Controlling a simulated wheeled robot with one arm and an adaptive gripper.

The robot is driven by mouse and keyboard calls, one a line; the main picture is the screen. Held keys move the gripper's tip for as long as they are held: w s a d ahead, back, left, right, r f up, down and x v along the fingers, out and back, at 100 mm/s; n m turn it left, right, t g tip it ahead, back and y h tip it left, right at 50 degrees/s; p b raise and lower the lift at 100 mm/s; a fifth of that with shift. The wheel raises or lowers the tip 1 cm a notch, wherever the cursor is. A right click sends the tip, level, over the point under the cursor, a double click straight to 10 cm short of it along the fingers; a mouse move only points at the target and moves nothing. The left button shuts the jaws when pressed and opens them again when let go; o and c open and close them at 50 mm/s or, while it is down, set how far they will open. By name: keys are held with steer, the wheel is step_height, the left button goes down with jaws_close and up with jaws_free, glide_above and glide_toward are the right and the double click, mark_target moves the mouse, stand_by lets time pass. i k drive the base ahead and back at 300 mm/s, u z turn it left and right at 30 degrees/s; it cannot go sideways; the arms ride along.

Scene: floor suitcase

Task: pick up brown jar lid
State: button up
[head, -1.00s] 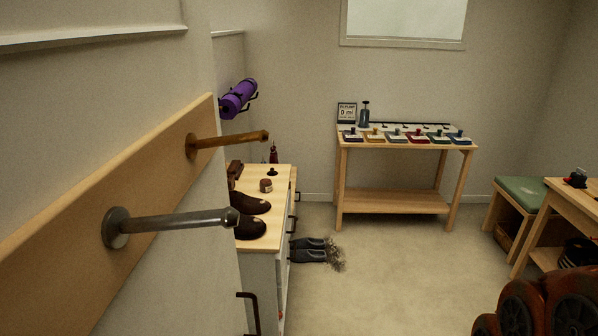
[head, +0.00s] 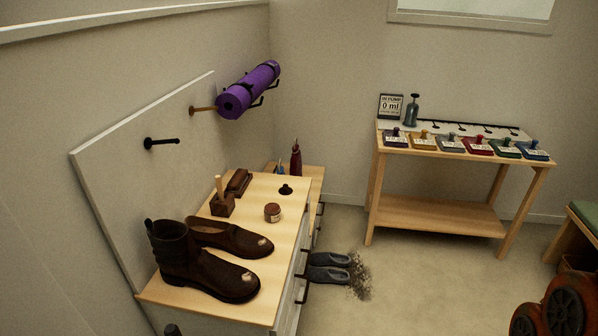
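A small jar (head: 272,215) stands on the light wood top of a cabinet at the left centre. Its top looks brown and may be the brown jar lid (head: 272,207), which seems to sit on the jar, though it is too small to be sure. A small dark knobbed piece (head: 286,189) lies just behind the jar. My gripper is not in view, so its state and distance from the jar do not show.
Brown shoes (head: 215,260) stand on the cabinet top (head: 275,262), left of and nearer than the jar. A wooden block with an upright handle (head: 222,204) and a brown brush (head: 238,183) are behind them. Grey slippers (head: 328,267) lie on the floor beside the cabinet.

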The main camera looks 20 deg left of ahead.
mark_target(285, 191)
steer(key=i, duration=2.1)
steer(key=u, duration=3.25)
